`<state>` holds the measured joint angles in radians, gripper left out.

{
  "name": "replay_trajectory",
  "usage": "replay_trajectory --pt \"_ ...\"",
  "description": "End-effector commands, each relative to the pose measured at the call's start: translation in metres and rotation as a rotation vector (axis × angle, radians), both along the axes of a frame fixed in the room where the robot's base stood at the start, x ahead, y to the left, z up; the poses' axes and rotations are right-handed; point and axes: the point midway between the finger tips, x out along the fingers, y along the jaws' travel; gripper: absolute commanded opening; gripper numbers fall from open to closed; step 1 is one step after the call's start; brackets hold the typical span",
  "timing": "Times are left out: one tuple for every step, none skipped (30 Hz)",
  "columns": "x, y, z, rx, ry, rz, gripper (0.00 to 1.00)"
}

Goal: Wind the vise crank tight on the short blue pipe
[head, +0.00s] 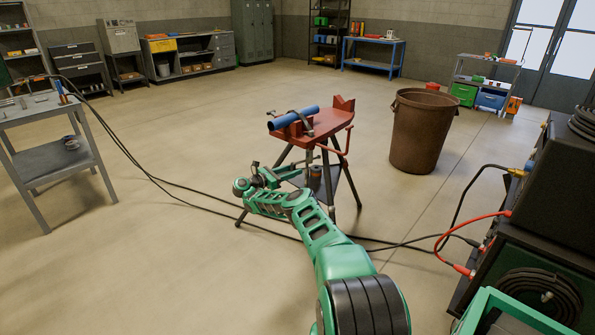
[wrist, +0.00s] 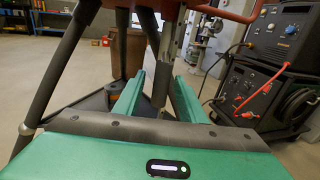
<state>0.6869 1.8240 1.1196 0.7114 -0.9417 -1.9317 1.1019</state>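The short blue pipe (head: 293,118) lies across the red vise (head: 323,128) on its tripod stand, with a dark strap over it. The red crank (head: 346,141) shows at the vise's right front side. My gripper (head: 290,172) is low at the front of the stand, below the vise top. In the wrist view my gripper (wrist: 159,78) has its two green fingers apart, with a grey metal rod (wrist: 166,70) of the stand showing in the gap. I cannot tell whether the rod is between the fingers or beyond them. A red bar (wrist: 228,13) crosses above. The pipe is outside the wrist view.
A brown bin (head: 423,130) stands right of the vise. Dark welding machines (head: 550,180) with red and black cables are at the right. Cables (head: 190,186) run across the floor past the stand. A grey table (head: 38,125) is at left. Floor behind the vise is clear.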

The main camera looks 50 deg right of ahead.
Motion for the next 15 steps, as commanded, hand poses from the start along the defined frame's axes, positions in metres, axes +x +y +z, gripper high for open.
replay_trajectory --pt "0.004 0.012 0.000 -0.002 0.001 0.005 0.37" --pt "0.005 0.017 0.000 -0.002 0.001 0.004 0.37" --pt "0.007 0.024 0.000 -0.001 0.001 0.003 0.37" --pt "0.008 0.029 0.000 -0.002 0.001 0.002 0.37" --pt "0.009 0.034 0.000 -0.002 0.001 0.003 0.37" --pt "0.010 0.040 0.000 -0.001 0.001 0.002 0.37" --pt "0.011 0.044 -0.001 -0.001 0.001 0.002 0.37" --pt "0.012 0.047 -0.001 -0.002 0.002 0.001 0.37" --pt "0.013 0.052 -0.001 -0.001 0.002 0.001 0.37" --pt "0.014 0.055 -0.001 0.000 0.003 0.000 0.37" --pt "0.014 0.057 -0.002 0.000 0.003 0.000 0.37" --pt "0.015 0.059 -0.002 0.000 0.003 -0.001 0.37" --pt "0.015 0.061 -0.002 0.000 0.002 -0.002 0.37" --pt "0.015 0.062 -0.002 0.001 0.002 -0.003 0.37" --pt "0.014 0.063 -0.002 0.002 0.003 -0.004 0.37"
